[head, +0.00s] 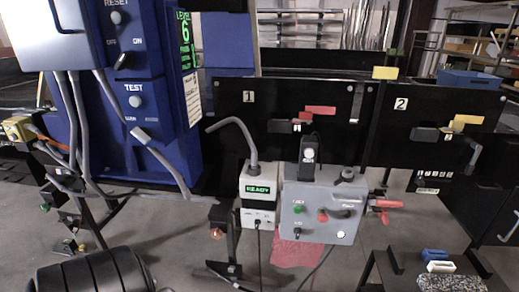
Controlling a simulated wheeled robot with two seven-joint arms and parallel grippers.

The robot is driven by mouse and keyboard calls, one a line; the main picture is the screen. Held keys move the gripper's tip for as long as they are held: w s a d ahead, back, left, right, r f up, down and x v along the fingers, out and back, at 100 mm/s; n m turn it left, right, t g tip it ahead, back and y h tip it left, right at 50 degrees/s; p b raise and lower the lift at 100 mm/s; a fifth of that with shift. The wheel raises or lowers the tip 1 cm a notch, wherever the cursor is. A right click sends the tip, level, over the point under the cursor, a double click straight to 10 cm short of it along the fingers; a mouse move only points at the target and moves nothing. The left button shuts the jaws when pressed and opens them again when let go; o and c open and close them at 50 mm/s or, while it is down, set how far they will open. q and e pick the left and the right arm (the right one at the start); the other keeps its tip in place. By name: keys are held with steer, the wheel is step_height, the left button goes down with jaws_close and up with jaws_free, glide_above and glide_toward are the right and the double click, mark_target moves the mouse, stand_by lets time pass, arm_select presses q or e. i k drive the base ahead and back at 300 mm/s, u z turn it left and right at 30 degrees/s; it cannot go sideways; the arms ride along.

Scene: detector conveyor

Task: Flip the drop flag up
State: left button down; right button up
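Which part is the drop flag is not clear from this view. A red flag-like plate (320,111) lies about level on the black panel marked 1, above a small black-and-white block. A yellow plate (466,121) sits on a black latch on the panel marked 2. Another yellow plate (385,73) stands at the top edge between the panels. Neither my left nor my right gripper shows in the head view.
A blue machine (130,100) with TEST and RESET switches fills the left. A READY box (258,190) and a grey control box (322,212) with knobs stand at centre. A red-handled clamp (386,204) sticks out right. Cables hang between them. Blue and white blocks (438,262) lie lower right.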

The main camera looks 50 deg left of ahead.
mark_target(252, 3)
steer(key=u, duration=0.6)
steer(key=k, duration=0.65)
steer(key=z, duration=0.25)
steer(key=i, duration=1.7)
steer(key=u, duration=0.9)
